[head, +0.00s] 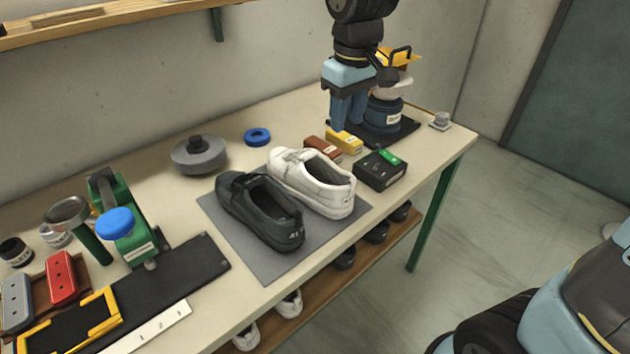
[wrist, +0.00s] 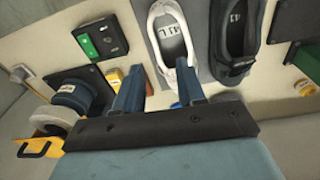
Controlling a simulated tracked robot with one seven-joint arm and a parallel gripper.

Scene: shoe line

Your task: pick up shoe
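A white shoe (head: 312,181) and a dark grey shoe (head: 258,212) stand side by side on a grey mat (head: 273,267) on the bench. In the wrist view the white shoe (wrist: 171,36) is top centre, its toe close to the right finger in the picture; the dark shoe (wrist: 234,38) is to its right. My gripper (head: 346,121) hangs above the back part of the bench, beyond the white shoe, with its blue fingers pointing down. In the wrist view my gripper (wrist: 159,84) is open, its fingers apart and nothing held between them.
Yellow (head: 346,141) and reddish-brown (head: 322,150) blocks and a black box with a green top (head: 380,171) lie near the white shoe. A blue-and-white canister (head: 385,112) stands behind my gripper.

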